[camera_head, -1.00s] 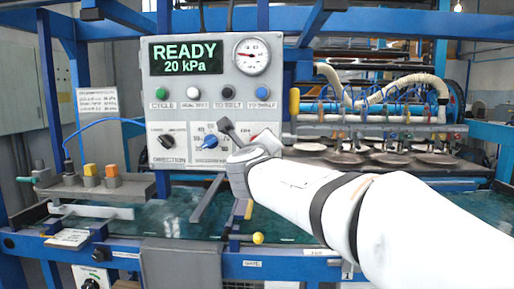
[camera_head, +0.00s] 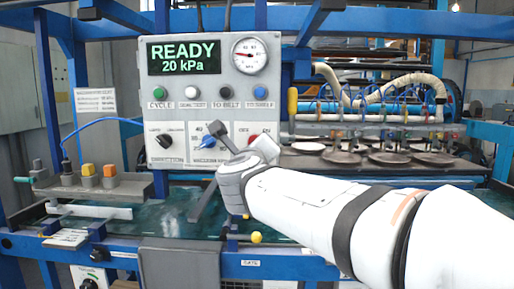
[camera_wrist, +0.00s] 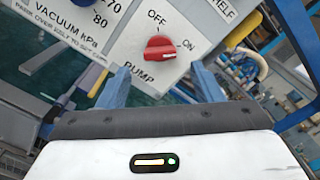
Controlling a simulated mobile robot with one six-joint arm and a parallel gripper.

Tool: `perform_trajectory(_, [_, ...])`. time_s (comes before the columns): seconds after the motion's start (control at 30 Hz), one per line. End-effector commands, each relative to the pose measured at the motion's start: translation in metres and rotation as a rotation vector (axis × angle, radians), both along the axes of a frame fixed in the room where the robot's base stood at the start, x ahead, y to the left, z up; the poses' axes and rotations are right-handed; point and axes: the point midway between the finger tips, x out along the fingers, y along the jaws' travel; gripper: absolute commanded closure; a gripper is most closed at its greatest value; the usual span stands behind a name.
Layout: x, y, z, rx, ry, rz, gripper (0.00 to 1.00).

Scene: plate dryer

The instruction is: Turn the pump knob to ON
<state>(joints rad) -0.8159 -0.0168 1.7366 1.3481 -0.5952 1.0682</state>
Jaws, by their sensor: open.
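The red pump knob (camera_wrist: 158,47) is on the white control panel in the wrist view. OFF is printed above it, ON to its right and PUMP below it. The fingers do not appear to touch the knob. In the head view the knob (camera_head: 254,140) shows just above my wrist, and my arm hides part of the panel's lower right.
The panel (camera_head: 206,75) has a display reading READY 20 kPa and a gauge (camera_head: 249,56). A blue vacuum knob (camera_head: 208,142) sits left of the pump knob and a black direction knob (camera_head: 165,141) farther left. A rack with hoses and plates stands at right.

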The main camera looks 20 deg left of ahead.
Motion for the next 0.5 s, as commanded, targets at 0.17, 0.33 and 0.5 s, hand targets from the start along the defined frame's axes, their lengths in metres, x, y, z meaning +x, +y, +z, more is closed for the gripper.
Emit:
perform_trajectory(0.17, [-0.023, -0.005, 0.0, 0.0, 0.001, 0.001, 0.4])
perform_trajectory(0.33, [-0.028, -0.007, 0.0, 0.0, 0.001, -0.001, 0.4])
perform_trajectory(0.5, [-0.028, -0.007, -0.001, 0.0, 0.001, -0.001, 0.4])
